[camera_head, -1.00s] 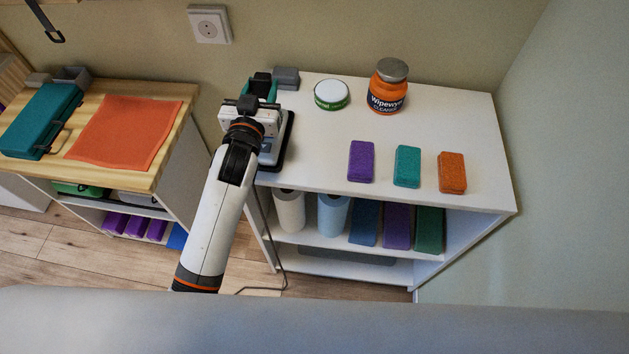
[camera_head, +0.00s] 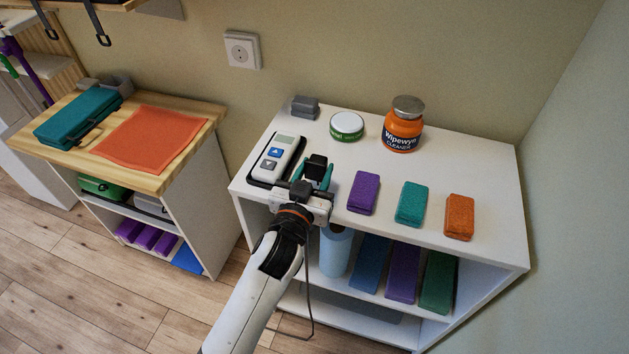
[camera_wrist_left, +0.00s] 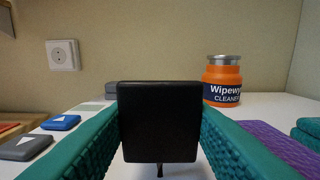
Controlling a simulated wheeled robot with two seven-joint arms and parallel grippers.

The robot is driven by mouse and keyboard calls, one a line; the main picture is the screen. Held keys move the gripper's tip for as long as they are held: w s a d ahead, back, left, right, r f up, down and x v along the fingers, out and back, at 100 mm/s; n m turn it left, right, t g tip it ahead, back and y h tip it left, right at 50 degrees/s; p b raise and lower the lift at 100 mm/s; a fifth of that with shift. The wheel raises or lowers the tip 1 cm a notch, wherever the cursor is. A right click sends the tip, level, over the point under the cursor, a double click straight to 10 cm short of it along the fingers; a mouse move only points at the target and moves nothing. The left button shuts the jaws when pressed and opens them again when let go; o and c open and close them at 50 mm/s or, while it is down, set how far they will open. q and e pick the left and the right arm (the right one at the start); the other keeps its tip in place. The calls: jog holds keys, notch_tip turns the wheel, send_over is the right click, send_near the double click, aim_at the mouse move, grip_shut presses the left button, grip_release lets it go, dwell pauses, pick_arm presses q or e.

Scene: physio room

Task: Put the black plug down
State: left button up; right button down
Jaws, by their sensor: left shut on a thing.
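My left gripper (camera_head: 316,181) is over the front part of the white shelf top (camera_head: 460,160), just right of a white remote. Its teal fingers are shut on the black plug (camera_head: 315,164). In the left wrist view the black plug (camera_wrist_left: 160,121) fills the middle between the two teal finger pads, with a thin dark cord or pin below it. Whether the plug touches the shelf top cannot be told. My right gripper is in neither view.
The remote (camera_head: 276,160) in its dark cradle is close on the left. A purple block (camera_head: 363,193), a teal block (camera_head: 411,204) and an orange block (camera_head: 459,217) stand right. A green tin (camera_head: 346,127), cleaner jar (camera_head: 403,126) and grey box (camera_head: 304,107) are behind. A wall socket (camera_head: 242,50) is above.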

aim_at(314, 184)
pick_arm(q)
notch_tip(314, 184, down, 2)
jog(key=shift+f, duration=0.2)
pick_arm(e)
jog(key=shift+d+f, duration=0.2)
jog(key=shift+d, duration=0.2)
pick_arm(q)
jog(key=shift+f, duration=0.15)
jog(key=shift+f+b, duration=0.5)
jog(key=shift+b, duration=0.05)
jog(key=o, duration=1.3)
jog(key=shift+c, duration=0.2)
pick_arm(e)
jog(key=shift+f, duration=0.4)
